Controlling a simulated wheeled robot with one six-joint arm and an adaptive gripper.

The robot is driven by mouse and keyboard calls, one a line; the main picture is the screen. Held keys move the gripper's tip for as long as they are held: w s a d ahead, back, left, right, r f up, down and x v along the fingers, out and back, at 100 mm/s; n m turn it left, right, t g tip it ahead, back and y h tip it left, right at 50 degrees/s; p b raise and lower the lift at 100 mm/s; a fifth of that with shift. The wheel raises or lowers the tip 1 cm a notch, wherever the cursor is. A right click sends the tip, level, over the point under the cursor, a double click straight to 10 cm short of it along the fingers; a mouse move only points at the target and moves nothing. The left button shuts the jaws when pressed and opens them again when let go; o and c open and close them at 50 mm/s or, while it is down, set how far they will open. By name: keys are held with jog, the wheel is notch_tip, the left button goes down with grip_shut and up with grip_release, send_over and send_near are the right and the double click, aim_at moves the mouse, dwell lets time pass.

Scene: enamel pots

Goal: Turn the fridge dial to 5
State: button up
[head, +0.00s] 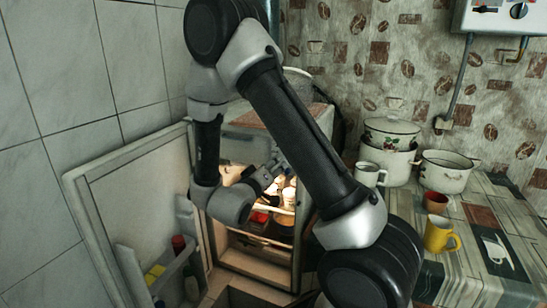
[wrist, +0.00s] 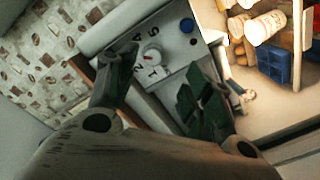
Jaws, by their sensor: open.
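The fridge dial (wrist: 152,57) shows in the wrist view as a small white knob with a red mark, on a grey panel (wrist: 175,45). My gripper (wrist: 157,80) is open. Its two dark fingers are spread in front of the panel, with the dial beyond the gap between them; I see no contact. In the head view my gripper (head: 268,176) reaches into the open fridge (head: 258,262), and my arm hides much of the interior. The dial is not visible there.
The fridge door (head: 130,190) stands open at the left, with bottles in its shelf. Lit food jars (wrist: 258,27) and a blue crate (wrist: 272,64) sit beside the panel. A table at the right holds pots (head: 446,172) and a yellow mug (head: 438,234).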

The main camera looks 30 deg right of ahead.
jog(key=x, duration=0.8)
jog(key=shift+r+n, duration=0.3)
jog(key=shift+r, duration=0.3)
jog(key=c, duration=1)
